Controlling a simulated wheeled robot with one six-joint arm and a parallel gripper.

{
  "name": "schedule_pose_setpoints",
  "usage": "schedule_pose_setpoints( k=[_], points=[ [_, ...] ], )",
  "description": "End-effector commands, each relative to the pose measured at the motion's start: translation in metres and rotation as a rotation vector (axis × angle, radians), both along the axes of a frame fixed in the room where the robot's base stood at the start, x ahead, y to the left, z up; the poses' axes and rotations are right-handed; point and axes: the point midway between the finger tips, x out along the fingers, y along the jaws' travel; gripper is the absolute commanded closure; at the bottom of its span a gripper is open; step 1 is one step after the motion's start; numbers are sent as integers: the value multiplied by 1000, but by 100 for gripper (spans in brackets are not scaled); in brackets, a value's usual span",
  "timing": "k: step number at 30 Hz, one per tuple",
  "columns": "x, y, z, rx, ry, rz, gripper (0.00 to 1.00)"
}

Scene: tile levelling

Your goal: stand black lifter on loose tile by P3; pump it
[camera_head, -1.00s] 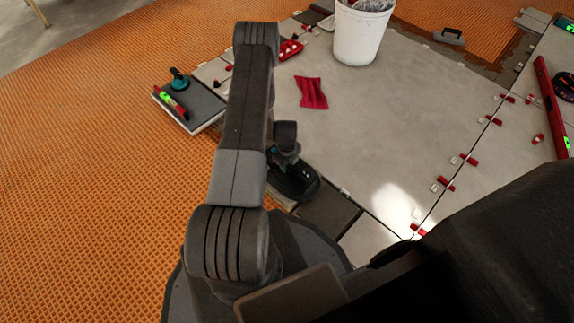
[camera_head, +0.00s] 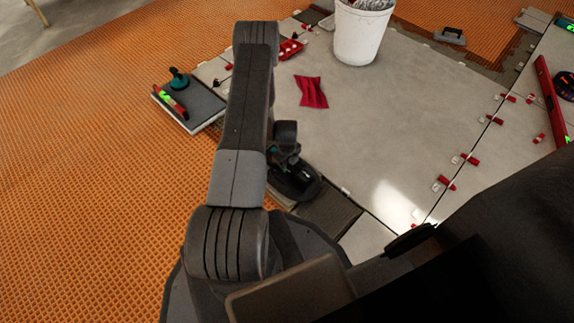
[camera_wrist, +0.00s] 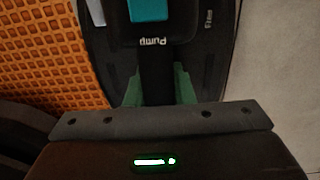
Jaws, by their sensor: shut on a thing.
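The black lifter (camera_head: 297,183) is a dark oval suction lifter at the lower middle of the head view, low over the dark tile strip (camera_head: 327,208) and pale floor. My arm partly hides it. In the wrist view the lifter (camera_wrist: 205,62) fills the middle, with a teal part on top and the word Pump on its body. My gripper (camera_wrist: 160,88) is shut on it, with greenish fingers either side of the black middle part. Whether its underside touches a tile, I cannot tell. I cannot make out a P3 mark.
A white bucket (camera_head: 358,38) stands at the back, with a red cloth (camera_head: 311,92) in front. Red clips (camera_head: 470,159) line the tile joints at right, beside a red level (camera_head: 546,95). A loose tile stack (camera_head: 188,112) with a teal-knobbed tool lies left on orange matting (camera_head: 90,170).

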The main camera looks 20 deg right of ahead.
Motion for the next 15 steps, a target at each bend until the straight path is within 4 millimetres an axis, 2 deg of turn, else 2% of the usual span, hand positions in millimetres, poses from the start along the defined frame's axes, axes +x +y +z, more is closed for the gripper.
schedule_pose_setpoints(
  k=[15],
  points=[
    [1,0,-5,-1,-1,0,100]
  ],
)
